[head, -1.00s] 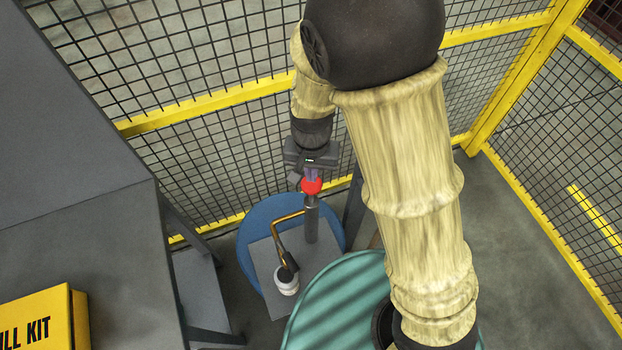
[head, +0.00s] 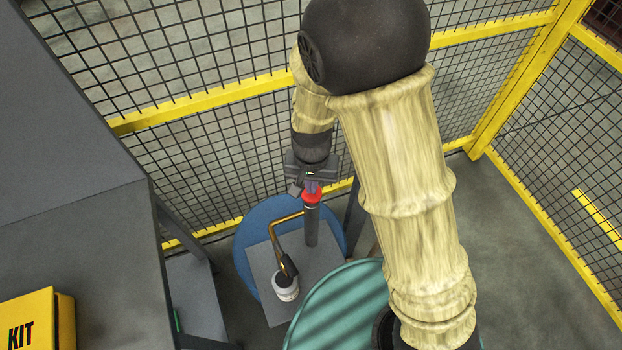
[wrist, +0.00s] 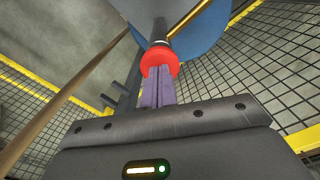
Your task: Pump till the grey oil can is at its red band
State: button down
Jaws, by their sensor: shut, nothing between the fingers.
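The pump is a grey upright post (head: 311,226) with a red knob (head: 312,194) on top and a bent copper spout (head: 273,232). The grey oil can (head: 285,288) stands on a grey plate (head: 268,266), under the spout's dark nozzle. The can is small here and its red band and oil level cannot be made out. My gripper (head: 312,185) is shut and empty, its fingertips at the top of the red knob. In the wrist view the purple fingers (wrist: 158,85) lie together against the red knob (wrist: 160,60). The can is not seen in the wrist view.
The plate lies over a blue drum (head: 250,235). A teal drum (head: 340,310) stands in front, below my arm. A grey bench (head: 80,240) with a yellow kit box (head: 35,320) is at left. Yellow-framed mesh fencing (head: 220,100) closes off the back and right.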

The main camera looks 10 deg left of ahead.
jog(key=shift+s+f+b, duration=0.1)
jog(key=shift+f+b, duration=0.2)
jog(key=shift+f, duration=0.25)
jog(key=shift+r+p, duration=2.35)
jog(key=shift+r, duration=0.05)
jog(key=shift+r+p, duration=0.95)
jog(key=shift+r, duration=0.1)
notch_tip(320, 180, up, 7)
jog(key=p, duration=0.6)
jog(key=shift+p, duration=0.3)
